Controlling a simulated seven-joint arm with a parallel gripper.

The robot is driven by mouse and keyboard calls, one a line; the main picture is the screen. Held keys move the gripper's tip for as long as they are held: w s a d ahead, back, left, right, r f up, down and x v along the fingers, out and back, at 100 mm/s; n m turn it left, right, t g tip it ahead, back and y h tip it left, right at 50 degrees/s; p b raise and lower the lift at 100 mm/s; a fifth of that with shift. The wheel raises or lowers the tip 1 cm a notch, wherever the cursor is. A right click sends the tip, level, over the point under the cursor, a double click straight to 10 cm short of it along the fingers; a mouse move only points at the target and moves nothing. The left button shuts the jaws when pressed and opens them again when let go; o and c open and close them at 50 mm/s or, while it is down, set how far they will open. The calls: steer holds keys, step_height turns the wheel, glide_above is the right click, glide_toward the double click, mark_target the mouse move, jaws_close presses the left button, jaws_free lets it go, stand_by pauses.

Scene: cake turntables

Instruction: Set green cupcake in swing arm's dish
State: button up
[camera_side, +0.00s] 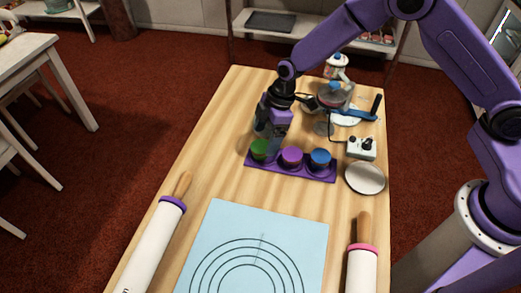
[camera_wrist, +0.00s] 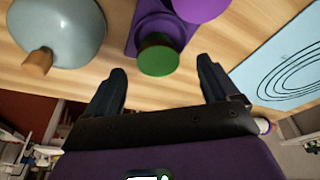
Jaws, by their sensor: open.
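The green cupcake (camera_side: 260,150) sits at the left end of a purple tray (camera_side: 313,175), beside a purple cupcake (camera_side: 292,157) and a blue one (camera_side: 320,159). My gripper (camera_side: 270,138) points down at the green cupcake from just above and behind it. In the wrist view, the open fingers (camera_wrist: 163,68) stand apart on either side of the green cupcake (camera_wrist: 158,60), which is just beyond the fingertips. The fingers hold nothing. A grey-blue round piece with a wooden knob (camera_wrist: 55,30) is left in the wrist view; I cannot tell whether it is the swing arm's dish.
A white control box (camera_side: 361,148) and a grey disc (camera_side: 365,178) are on the right. A blue mat (camera_side: 260,225) and two rolling pins (camera_side: 150,240) (camera_side: 362,270) lie in front.

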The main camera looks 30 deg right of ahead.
mark_target(261, 146)
steer(key=shift+x, duration=2.15)
steer(key=shift+w, duration=0.15)
steer(key=c, duration=1.2)
steer(key=shift+r, duration=0.1)
steer(key=shift+c, duration=0.2)
